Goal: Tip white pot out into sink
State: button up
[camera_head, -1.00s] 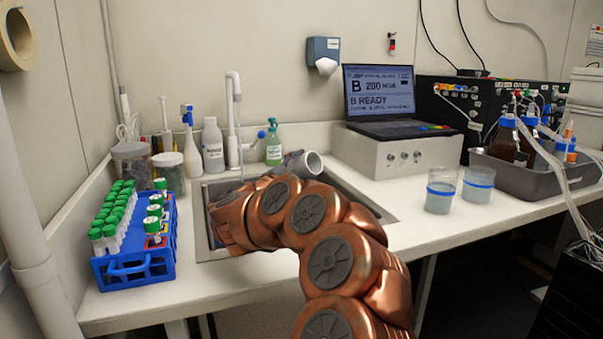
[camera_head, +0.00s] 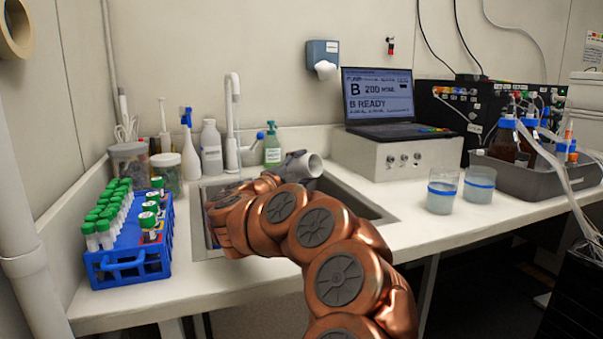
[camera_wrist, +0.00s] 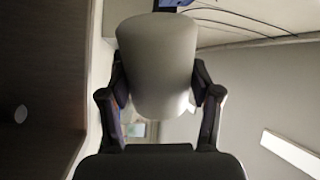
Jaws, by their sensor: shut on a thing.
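The white pot (camera_head: 314,166) lies on its side in the head view, its round end turned to the right and a little towards the camera. It is above the back edge of the sink (camera_head: 384,213). My gripper (camera_wrist: 158,78) is shut on the pot in the wrist view, with one dark finger on each side of its pale body. The wrist view shows the pot's outer wall (camera_wrist: 157,50); its inside is hidden there. My arm covers much of the basin in the head view. I cannot see whether anything is coming out of the pot.
A blue rack (camera_head: 128,264) of green-capped tubes stands left of the sink. The tap (camera_head: 232,115), a green-labelled bottle (camera_head: 272,147) and other bottles stand behind it. A laptop (camera_head: 379,97) on a pale box is at back right. Two beakers (camera_head: 441,192) stand right of the sink.

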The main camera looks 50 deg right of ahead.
jog(key=shift+m+b, duration=0.4)
jog(key=shift+s+m+g+b, duration=0.3)
jog(key=shift+m+b, duration=0.8)
jog(key=shift+b, duration=0.25)
jog(key=shift+s+r+m+g+b, duration=0.15)
jog(key=shift+r+m+g+b, duration=0.05)
jog(key=shift+m+b, duration=0.5)
jog(key=shift+s+r+m+g+b, duration=0.15)
jog(key=shift+m+g+b, duration=0.05)
jog(key=shift+m+b, duration=0.5)
jog(key=shift+r+p, duration=0.15)
jog(key=shift+p, duration=0.2)
jog(key=shift+w+r+n+p, duration=0.25)
jog(key=shift+r+n+p, duration=0.5)
jog(key=shift+p, duration=0.6)
jog(key=shift+w+f+n+t+p, duration=0.1)
jog(key=shift+n+t+p, duration=0.15)
jog(key=shift+n+p, duration=0.55)
jog(key=shift+w+r+n+t+p, duration=0.1)
jog(key=shift+w+n+t+p, duration=0.1)
jog(key=shift+n+p, duration=0.55)
jog(key=shift+w+f+n+t+p, duration=0.1)
jog(key=shift+n+t+p, duration=0.15)
jog(key=shift+n+p, duration=0.55)
jog(key=shift+f+p, duration=0.1)
jog(key=shift+p, duration=0.4)
